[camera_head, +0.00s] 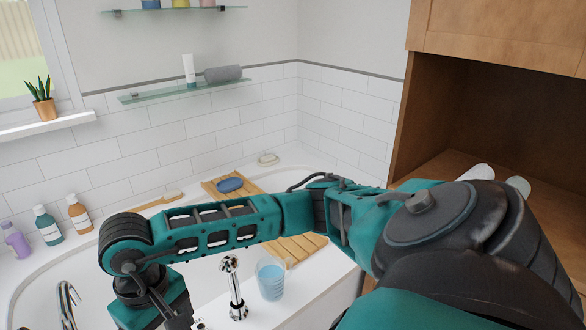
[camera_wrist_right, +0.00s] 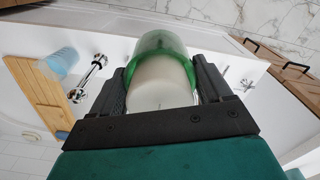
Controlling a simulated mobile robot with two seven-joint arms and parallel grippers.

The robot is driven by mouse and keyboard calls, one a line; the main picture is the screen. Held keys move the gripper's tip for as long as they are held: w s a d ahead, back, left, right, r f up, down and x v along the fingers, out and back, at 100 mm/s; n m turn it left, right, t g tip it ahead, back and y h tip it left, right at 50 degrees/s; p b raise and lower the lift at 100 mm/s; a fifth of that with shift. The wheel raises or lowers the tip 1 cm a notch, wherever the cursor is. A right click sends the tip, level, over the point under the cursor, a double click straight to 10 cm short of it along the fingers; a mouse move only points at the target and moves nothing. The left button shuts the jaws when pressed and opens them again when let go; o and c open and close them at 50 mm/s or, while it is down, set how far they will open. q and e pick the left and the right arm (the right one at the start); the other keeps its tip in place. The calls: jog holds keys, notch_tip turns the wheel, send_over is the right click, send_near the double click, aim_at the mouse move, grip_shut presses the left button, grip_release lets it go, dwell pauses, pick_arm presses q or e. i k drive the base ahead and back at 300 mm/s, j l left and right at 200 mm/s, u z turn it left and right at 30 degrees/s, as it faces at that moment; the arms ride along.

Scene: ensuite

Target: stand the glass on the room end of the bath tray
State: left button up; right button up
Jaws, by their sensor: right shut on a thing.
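My right gripper (camera_wrist_right: 160,80) is shut on a green see-through glass (camera_wrist_right: 160,43) in the right wrist view. Something whitish shows within or behind its lower part; I cannot tell which. The held glass and fingertips do not show in the head view. The slatted wooden bath tray (camera_head: 297,247) lies across the bath, its middle hidden by my right arm; it also shows in the wrist view (camera_wrist_right: 38,98). A blue see-through tumbler (camera_head: 270,281) stands near the tray's room end; it also shows in the wrist view (camera_wrist_right: 66,60). My left gripper is not in view.
A blue soap bar (camera_head: 230,185) rests on the tray's wall end. A chrome fitting (camera_head: 232,285) stands beside the tumbler, with a chrome tap (camera_head: 67,302) further left. Several bottles (camera_head: 48,225) line the left rim. A wooden cabinet (camera_head: 490,100) is at right.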

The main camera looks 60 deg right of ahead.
aim_at(295, 243)
jog(key=l, duration=0.55)
jog(key=i+l, duration=0.15)
jog(key=l, duration=0.35)
jog(key=l+z, duration=0.1)
jog(key=l, duration=0.45)
jog(key=i, duration=0.05)
